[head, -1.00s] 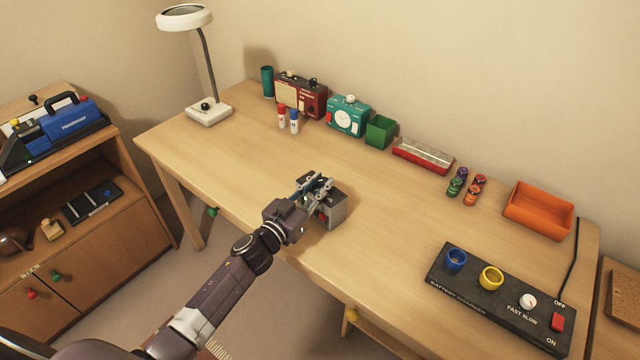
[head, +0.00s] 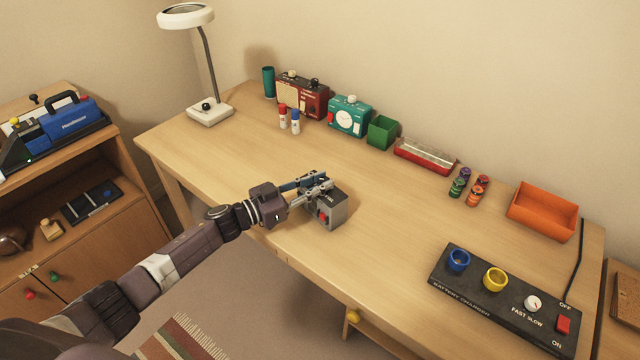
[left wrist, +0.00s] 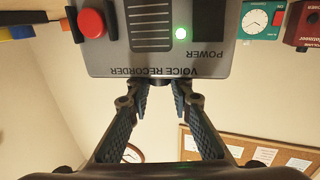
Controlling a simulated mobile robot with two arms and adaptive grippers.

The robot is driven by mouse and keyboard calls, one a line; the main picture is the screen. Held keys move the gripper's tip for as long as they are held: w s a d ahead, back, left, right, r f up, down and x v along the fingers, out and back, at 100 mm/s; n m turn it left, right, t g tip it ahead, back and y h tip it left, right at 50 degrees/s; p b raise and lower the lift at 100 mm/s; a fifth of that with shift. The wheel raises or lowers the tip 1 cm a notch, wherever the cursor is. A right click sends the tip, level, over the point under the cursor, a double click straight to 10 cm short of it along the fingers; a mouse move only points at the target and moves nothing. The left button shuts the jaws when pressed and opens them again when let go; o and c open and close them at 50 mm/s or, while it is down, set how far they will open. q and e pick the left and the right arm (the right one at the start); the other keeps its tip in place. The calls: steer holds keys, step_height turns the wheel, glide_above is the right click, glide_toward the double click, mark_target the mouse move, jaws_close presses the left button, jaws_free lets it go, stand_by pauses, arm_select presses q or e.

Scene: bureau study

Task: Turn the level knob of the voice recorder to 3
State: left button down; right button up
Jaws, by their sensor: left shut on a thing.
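The voice recorder (head: 337,214) is a grey box near the front edge of the desk, with a red button on its front. In the left wrist view the recorder (left wrist: 150,62) appears upside down, with its red button, speaker slots, lit green light and the word POWER. My left gripper (head: 325,182) is at the recorder's top. In the left wrist view the left gripper's fingertips (left wrist: 154,88) close in at the recorder's top edge, shut on what seems to be the level knob. The knob is mostly hidden by the fingers, so its setting cannot be read. My right gripper is out of view.
A battery charger (head: 500,307) lies at the right front of the desk. An orange tray (head: 541,213), small batteries (head: 470,187), a green box (head: 382,132), a teal clock (head: 348,117) and a red radio (head: 302,96) stand along the back. The desk around the recorder is clear.

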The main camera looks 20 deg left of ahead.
arm_select(q)
steer(key=c, duration=1.7)
jaws_free()
steer(key=v, duration=1.2)
